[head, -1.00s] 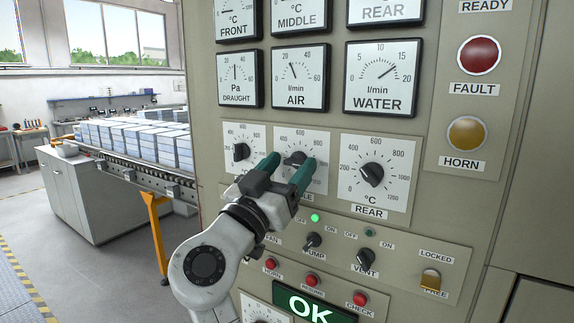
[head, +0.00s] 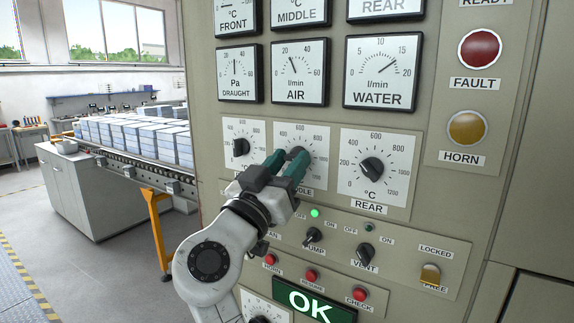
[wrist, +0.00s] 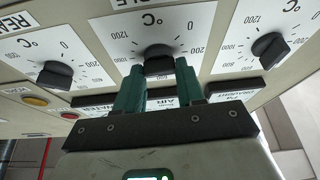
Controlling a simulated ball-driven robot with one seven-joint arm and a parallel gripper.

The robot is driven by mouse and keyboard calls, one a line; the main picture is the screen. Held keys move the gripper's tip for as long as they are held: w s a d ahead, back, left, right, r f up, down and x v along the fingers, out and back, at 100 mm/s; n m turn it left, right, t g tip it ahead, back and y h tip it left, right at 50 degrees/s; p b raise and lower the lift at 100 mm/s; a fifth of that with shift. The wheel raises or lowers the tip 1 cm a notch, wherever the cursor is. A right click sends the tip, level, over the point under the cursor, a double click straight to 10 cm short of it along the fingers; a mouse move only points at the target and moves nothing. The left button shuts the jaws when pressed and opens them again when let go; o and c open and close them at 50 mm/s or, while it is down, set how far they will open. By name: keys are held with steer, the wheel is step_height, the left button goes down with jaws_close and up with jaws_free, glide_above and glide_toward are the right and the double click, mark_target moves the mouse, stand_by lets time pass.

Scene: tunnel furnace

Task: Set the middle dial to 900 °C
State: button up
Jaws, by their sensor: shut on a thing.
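The middle dial (head: 315,143) is a white square scale with a black knob, between the front dial (head: 254,131) and the rear dial (head: 378,168). My gripper (head: 292,158) has its two green fingers closed on the sides of the middle knob. In the wrist view, upside down, the black knob (wrist: 159,62) sits between the fingertips of my gripper (wrist: 160,72). The fingers hide part of the scale and the label below it, and I cannot read the knob's setting. The rear knob points to the upper left, near 200 to 400.
Below the dials are the pump switch (head: 314,236), the vent switch (head: 365,256), red buttons (head: 312,276) and a lit green OK display (head: 330,307). A lock switch (head: 430,274) is at the right. Gauges (head: 298,72) stand above. A conveyor with blocks (head: 130,135) is at left.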

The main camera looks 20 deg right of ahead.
steer(key=shift+n+t+y+p, duration=0.15)
steer(key=shift+n+t+y, duration=0.35)
steer(key=shift+n, duration=0.9)
steer(key=shift+n+t+y+p, duration=0.15)
steer(key=shift+n+t+y, duration=0.3)
steer(key=shift+n, duration=0.95)
steer(key=o, duration=1)
steer(key=shift+o, duration=0.2)
steer(key=shift+s, duration=0.1)
steer(key=b+v, duration=0.4)
steer(key=v, duration=0.6)
steer(key=shift+s+a+f, duration=0.15)
steer(key=shift+s+a, duration=0.1)
